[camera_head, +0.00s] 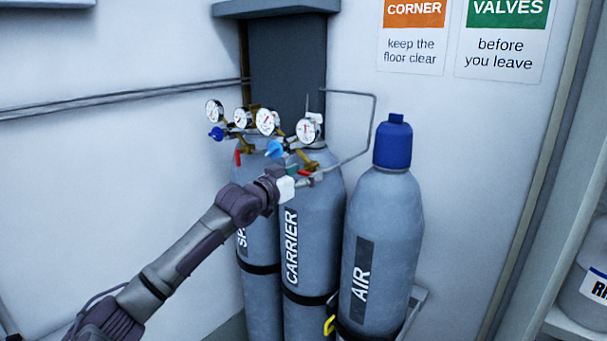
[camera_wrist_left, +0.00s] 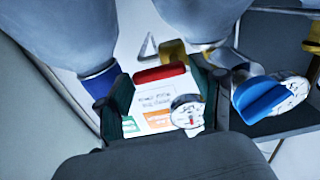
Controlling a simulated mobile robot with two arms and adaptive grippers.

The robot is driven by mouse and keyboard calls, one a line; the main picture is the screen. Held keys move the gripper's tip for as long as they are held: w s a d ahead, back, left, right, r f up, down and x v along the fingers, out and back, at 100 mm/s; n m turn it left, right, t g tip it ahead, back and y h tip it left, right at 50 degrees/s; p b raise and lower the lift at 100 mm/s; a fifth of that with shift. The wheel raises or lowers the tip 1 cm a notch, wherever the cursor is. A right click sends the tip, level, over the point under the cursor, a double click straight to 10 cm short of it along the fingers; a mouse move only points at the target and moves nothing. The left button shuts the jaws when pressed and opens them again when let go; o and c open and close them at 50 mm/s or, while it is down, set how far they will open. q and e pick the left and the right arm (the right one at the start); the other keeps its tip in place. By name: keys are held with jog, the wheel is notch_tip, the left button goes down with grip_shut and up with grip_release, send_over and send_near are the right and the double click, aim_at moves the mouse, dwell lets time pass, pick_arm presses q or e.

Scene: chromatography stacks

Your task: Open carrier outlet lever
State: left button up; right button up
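The CARRIER cylinder (camera_head: 310,225) stands in the middle of the head view, with a regulator, gauges (camera_head: 306,130) and a blue knob (camera_head: 275,149) on top. My left gripper (camera_head: 299,172) is at its outlet, just below the regulator, and partly hides it. In the left wrist view the red outlet lever (camera_wrist_left: 160,73) lies crosswise between the tips of my left gripper (camera_wrist_left: 162,90). The green fingers stand apart, one at each end of the lever. I cannot tell whether they touch it. The blue knob (camera_wrist_left: 262,98) is to the right there. My right gripper is not in view.
A cylinder marked SP (camera_head: 258,235) stands to the left, with its own red lever (camera_head: 238,157) and blue knob (camera_head: 217,133). The blue-capped AIR cylinder (camera_head: 385,235) stands to the right. A thin pipe (camera_head: 373,120) runs from the outlet to the wall.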

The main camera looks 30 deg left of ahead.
pick_arm(q)
jog(key=shift+o, duration=0.5)
jog(key=shift+s, duration=0.15)
jog(key=shift+s+f, duration=0.1)
jog(key=shift+s, duration=0.25)
jog(key=s, duration=1.1)
jog(key=shift+a, duration=0.45)
